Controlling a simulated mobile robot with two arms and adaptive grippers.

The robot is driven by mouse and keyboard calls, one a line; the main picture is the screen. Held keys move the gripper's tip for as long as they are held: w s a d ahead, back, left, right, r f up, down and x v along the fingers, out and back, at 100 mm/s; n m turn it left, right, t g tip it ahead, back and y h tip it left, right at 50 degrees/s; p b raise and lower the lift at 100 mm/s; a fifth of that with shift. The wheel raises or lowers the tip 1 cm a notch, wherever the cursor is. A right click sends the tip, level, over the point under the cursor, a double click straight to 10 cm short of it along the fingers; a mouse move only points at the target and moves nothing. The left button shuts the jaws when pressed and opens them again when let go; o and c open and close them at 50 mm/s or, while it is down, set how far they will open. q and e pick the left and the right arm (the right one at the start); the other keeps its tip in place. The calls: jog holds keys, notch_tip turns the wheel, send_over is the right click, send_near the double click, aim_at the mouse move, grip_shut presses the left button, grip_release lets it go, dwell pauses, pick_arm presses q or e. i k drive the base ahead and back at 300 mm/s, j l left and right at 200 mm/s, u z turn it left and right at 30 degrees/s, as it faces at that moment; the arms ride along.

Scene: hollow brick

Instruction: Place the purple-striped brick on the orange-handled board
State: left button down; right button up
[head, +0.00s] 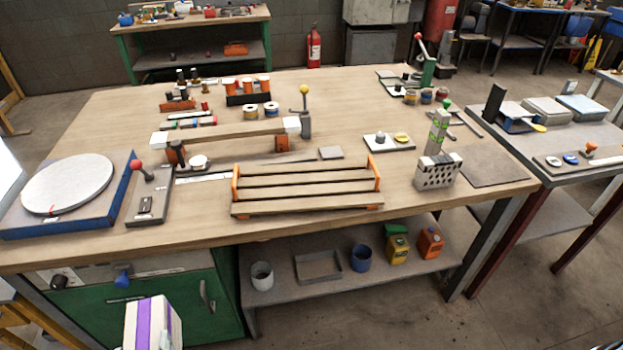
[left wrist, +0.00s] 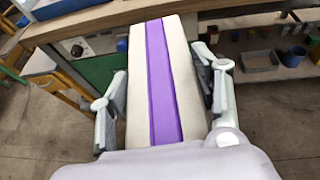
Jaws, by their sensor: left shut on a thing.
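The purple-striped brick (head: 143,322) is whitish with a purple band along its length. It shows low at the left of the head view, in front of the bench. In the left wrist view the brick (left wrist: 163,80) lies lengthwise between the fingers of my left gripper (left wrist: 160,75), which is shut on its two sides. The orange-handled board (head: 305,208) is a slatted wooden piece with an orange handle at each end. It lies empty near the bench's front edge, up and right of the brick. My right gripper is in neither view.
The wooden bench (head: 410,210) carries a round pale disc (head: 68,183) on a blue base at left. A red-knobbed fixture (head: 148,205) stands left of the board, and a grey perforated brick (head: 438,172) to its right. Below is a shelf (head: 310,290) with containers.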

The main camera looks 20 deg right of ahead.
aim_at(294, 184)
jog(key=l+u, duration=0.15)
jog(key=l, duration=0.85)
jog(key=l+u, duration=0.1)
jog(key=l, duration=0.9)
jog(key=l+u, duration=0.15)
jog(key=l, duration=0.85)
jog(key=k+l+u, duration=0.15)
jog(key=l, duration=0.85)
jog(key=i, duration=0.05)
